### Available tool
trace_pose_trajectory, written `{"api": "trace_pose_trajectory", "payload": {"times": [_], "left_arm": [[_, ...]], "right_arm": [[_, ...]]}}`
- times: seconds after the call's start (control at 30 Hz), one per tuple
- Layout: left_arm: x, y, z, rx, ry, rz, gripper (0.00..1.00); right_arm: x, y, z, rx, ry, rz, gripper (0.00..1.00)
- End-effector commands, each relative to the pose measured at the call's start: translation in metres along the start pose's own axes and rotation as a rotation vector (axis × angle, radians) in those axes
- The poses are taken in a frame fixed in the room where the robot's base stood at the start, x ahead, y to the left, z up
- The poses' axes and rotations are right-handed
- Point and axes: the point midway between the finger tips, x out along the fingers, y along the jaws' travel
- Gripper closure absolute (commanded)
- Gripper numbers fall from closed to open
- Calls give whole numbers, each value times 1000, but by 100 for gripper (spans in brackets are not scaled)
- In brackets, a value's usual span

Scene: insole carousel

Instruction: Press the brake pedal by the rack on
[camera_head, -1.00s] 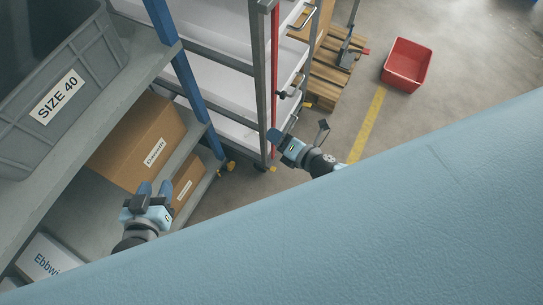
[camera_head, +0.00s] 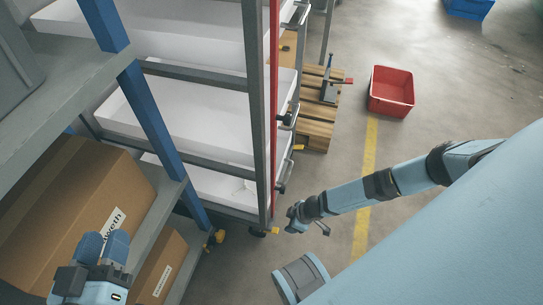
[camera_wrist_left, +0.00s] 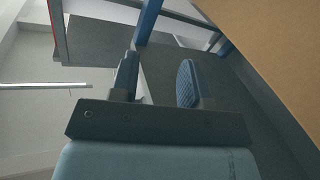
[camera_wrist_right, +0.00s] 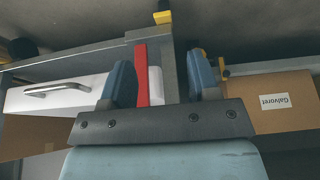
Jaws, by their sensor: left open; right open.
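The rack (camera_head: 258,110) has grey posts, a red upright strip and white trays. Small yellow pedals show low on it: one by the dark caster at its near foot (camera_head: 274,231), another at its far corner (camera_head: 298,147). My right gripper (camera_head: 294,222) is just right of the near foot, apart from the yellow pedal in the picture; its height is unclear. In the right wrist view its open, empty fingers (camera_wrist_right: 162,85) frame the red strip, with a yellow piece (camera_wrist_right: 163,17) beyond. My left gripper (camera_head: 103,248) is open and empty before a cardboard box.
A shelf with a blue upright (camera_head: 150,110) and cardboard boxes (camera_head: 75,205) stands left; another yellow piece (camera_head: 215,237) is at its foot. A wooden pallet (camera_head: 318,115), red bin (camera_head: 391,91) and blue bin (camera_head: 470,8) lie beyond.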

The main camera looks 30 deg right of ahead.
Motion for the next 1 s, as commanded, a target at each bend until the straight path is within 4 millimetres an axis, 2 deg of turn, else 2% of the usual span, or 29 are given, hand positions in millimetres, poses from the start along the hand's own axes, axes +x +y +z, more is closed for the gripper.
{"api": "trace_pose_trajectory", "payload": {"times": [0.23, 0.4, 0.6, 0.8, 1.0], "left_arm": [[2, -6, 25, 17, -61, 9, 57], [8, -17, 26, 133, -8, 12, 57], [14, -28, 19, 276, 73, 10, 57], [16, -33, 13, 366, 124, 7, 57], [16, -34, 9, 388, 137, 7, 57]], "right_arm": [[39, -1, 1, -4, 0, 0, 45], [78, -2, 2, -2, 0, -1, 45], [115, -2, 0, -1, 3, -2, 45], [133, -2, -1, 0, 2, -2, 45], [136, -2, -1, -1, 1, -2, 45]]}}
